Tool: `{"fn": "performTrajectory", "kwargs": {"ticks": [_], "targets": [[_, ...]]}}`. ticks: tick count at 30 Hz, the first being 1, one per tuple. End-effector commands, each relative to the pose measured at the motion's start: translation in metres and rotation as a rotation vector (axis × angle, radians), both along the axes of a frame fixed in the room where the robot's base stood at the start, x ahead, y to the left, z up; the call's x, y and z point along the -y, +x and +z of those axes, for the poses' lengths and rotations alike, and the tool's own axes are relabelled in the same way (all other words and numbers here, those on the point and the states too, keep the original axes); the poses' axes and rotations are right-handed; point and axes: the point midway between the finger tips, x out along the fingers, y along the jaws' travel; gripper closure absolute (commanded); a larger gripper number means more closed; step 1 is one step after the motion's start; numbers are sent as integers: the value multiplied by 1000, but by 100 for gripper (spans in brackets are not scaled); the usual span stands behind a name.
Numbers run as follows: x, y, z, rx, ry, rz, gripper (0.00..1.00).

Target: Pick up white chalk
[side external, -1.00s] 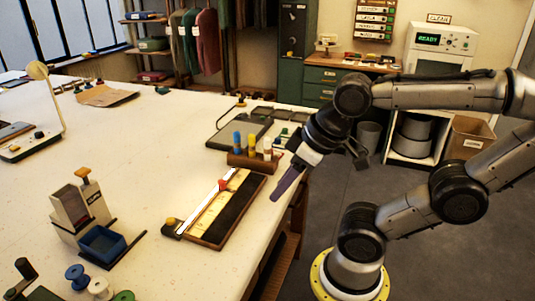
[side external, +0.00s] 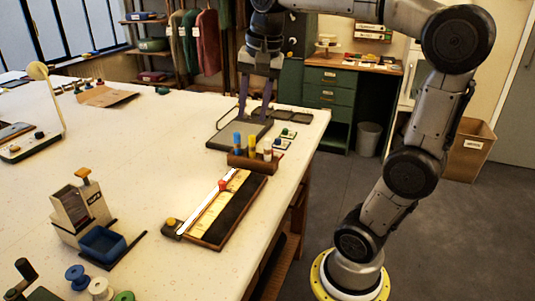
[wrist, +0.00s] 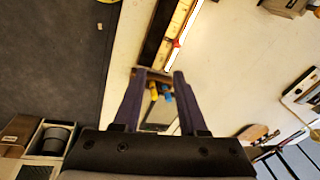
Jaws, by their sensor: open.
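The white chalk (side external: 267,150) stands upright at the right end of a small wooden holder (side external: 240,162) in the side view. A yellow chalk (side external: 252,145) and a blue chalk (side external: 238,140) stand beside it. My gripper (side external: 254,113) points down, open and empty, above and apart from the holder, appearing behind it over the dark tray. In the wrist view my gripper (wrist: 159,73) frames the holder, with the yellow chalk (wrist: 154,91) and blue chalk (wrist: 167,92) between the fingers. I cannot make out the white chalk there.
A wooden board with a ruler and red slider (side external: 224,185) lies in front. The table's right edge is close. The table's middle left is clear.

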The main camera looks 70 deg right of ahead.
Motion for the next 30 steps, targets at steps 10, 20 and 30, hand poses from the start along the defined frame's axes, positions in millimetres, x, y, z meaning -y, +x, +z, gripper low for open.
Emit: {"fn": "performTrajectory", "kwargs": {"ticks": [10, 20, 30], "targets": [[148, 44, -33, -152, 105, -486, 58], [173, 32, -71, -194, 131, -551, 58], [172, 33, -128, -192, 130, -548, 58]]}}
